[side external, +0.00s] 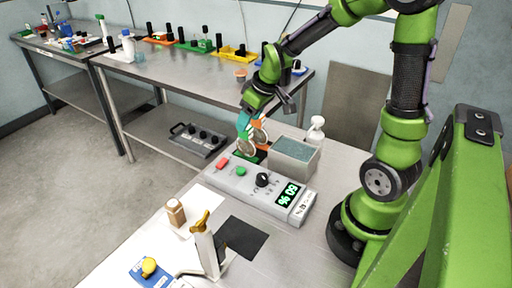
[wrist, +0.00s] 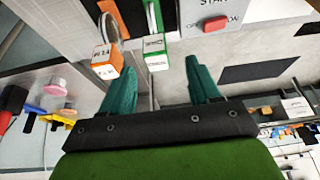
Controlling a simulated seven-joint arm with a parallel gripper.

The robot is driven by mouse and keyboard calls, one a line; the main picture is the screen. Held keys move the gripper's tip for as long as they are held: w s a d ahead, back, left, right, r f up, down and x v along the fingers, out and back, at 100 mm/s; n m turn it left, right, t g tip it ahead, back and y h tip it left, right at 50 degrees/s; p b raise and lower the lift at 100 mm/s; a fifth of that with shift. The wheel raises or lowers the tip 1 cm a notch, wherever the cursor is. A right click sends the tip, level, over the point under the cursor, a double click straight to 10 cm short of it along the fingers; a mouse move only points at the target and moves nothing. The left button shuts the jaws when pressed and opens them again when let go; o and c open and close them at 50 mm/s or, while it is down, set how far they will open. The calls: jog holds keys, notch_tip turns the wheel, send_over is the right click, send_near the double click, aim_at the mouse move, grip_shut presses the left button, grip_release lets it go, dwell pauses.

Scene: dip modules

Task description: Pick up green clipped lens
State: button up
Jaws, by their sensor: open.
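The green clip is ahead of the gap between the fingers, and the orange clip is by the left finger. In the side view my gripper (side external: 245,124) is down by the lenses, which overlap it, so exact contact is unclear.
A grey control box (side external: 262,186) with a red button, a green button and a knob lies in front. A grey bath (side external: 295,160) stands right beside the lenses, with a white bottle (side external: 316,132) behind. A black mat (side external: 243,238) and small bottle (side external: 176,212) are nearer.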

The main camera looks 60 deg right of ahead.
aim_at(244, 134)
jog(key=x, duration=0.7)
jog(key=shift+d+f, duration=0.2)
jog(key=shift+f, duration=0.15)
jog(key=c, duration=1.1)
jog(key=shift+o, duration=0.2)
